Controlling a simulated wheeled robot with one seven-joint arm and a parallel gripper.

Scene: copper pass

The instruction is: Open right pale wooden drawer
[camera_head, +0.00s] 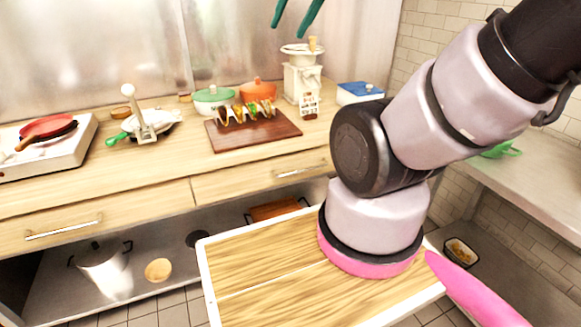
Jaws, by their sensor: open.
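The right pale wooden drawer (235,185) is under the countertop, right of a vertical seam, and looks shut, its front flush with the one beside it. Its slim metal bar handle (300,170) is in plain view; my arm hides the drawer's right end. My gripper (296,22) shows only as two teal fingers at the top edge, apart and with nothing between them. It is high above the counter, well away from the handle. The rest of the gripper is out of view.
The left drawer (130,212) looks shut. On the counter (100,170) are a taco board (270,140), pots, a white grinder (303,80), a blue box (360,92) and a burner (75,150). A shelf below holds a pot (100,262). A side counter (535,180) stands right.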

